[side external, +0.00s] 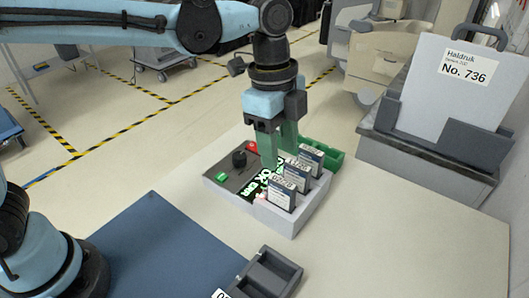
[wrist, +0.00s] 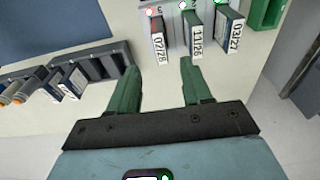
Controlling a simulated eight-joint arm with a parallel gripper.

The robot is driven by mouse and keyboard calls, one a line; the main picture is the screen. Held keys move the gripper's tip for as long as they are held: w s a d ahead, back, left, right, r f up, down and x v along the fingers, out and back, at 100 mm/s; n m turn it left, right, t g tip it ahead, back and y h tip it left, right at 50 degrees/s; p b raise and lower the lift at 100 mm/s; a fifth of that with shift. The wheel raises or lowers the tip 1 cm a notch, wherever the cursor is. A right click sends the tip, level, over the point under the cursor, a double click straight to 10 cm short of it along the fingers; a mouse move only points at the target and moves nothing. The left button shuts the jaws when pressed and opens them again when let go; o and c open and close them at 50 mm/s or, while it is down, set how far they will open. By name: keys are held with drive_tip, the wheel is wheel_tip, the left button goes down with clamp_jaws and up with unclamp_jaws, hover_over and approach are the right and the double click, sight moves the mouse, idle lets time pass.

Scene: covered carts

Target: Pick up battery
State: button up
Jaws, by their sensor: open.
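Three dark batteries with white labels stand in a row in a light grey charger (side external: 292,222): a front one (side external: 281,196), a middle one (side external: 296,178) and a back one (side external: 311,160). In the wrist view they show date labels: 02/28 on the left battery (wrist: 157,23), 11/26 on the middle battery (wrist: 193,32) and 03/27 on the right battery (wrist: 229,27). My gripper (side external: 280,158) points down beside the row, its green fingers partly in front of the charger panel. In the wrist view my gripper (wrist: 158,66) is open and empty, with the batteries beyond its fingertips.
A dark grey slotted holder (wrist: 118,52) contains label-bearing blocks; orange-tipped cylinders lie near its left end. A green bin (side external: 334,158) stands behind the charger. The table's right side is clear.

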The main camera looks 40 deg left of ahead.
sight(282, 181)
drive_tip(key=f, duration=0.7)
drive_tip(key=d+f, duration=0.1)
drive_tip(key=f, duration=0.2)
drive_tip(key=shift+d+f, duration=0.1)
drive_tip(key=shift+f, duration=0.15)
drive_tip(key=shift+c, duration=0.5)
clamp_jaws()
